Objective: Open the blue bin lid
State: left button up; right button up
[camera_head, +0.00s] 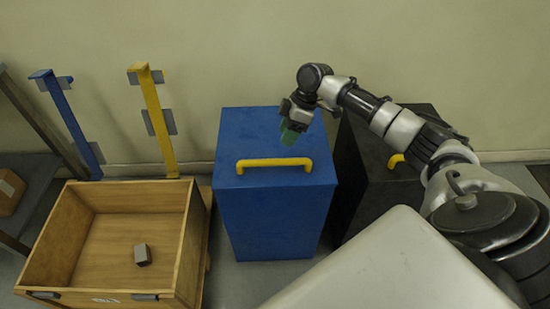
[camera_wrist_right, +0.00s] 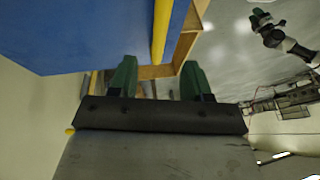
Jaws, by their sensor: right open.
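The blue bin (camera_head: 268,215) stands upright in the middle of the head view, and its lid (camera_head: 240,130) lies flat and closed on top. A yellow handle (camera_head: 274,163) runs along the lid's front edge. My right gripper (camera_head: 290,133) is above the back right part of the lid, behind the handle, with green fingertips pointing down. In the right wrist view, the two green fingers (camera_wrist_right: 157,80) are apart with nothing between them. The blue bin (camera_wrist_right: 90,30) and yellow handle (camera_wrist_right: 161,40) show beyond them.
A dark bin (camera_head: 365,185) with a yellow handle stands right of the blue bin, partly behind my right arm. A wooden crate (camera_head: 185,245) holding a small grey block (camera_head: 142,255) is at left. Blue (camera_head: 70,115) and yellow (camera_head: 155,115) posts stand behind it.

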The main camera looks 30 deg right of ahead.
aim_at(274, 160)
pick_arm(q)
jog(key=w, duration=0.1)
jog(key=r, duration=0.1)
jog(key=w+r+b, duration=0.1)
jog(key=shift+w+d, duration=0.25)
jog(key=shift+w, duration=0.1)
pick_arm(e)
jog(key=x, duration=0.9)
jog(key=shift+s+a+f, duration=0.1)
jog(key=shift+f, duration=0.15)
jog(key=shift+c, duration=0.4)
grip_shut()
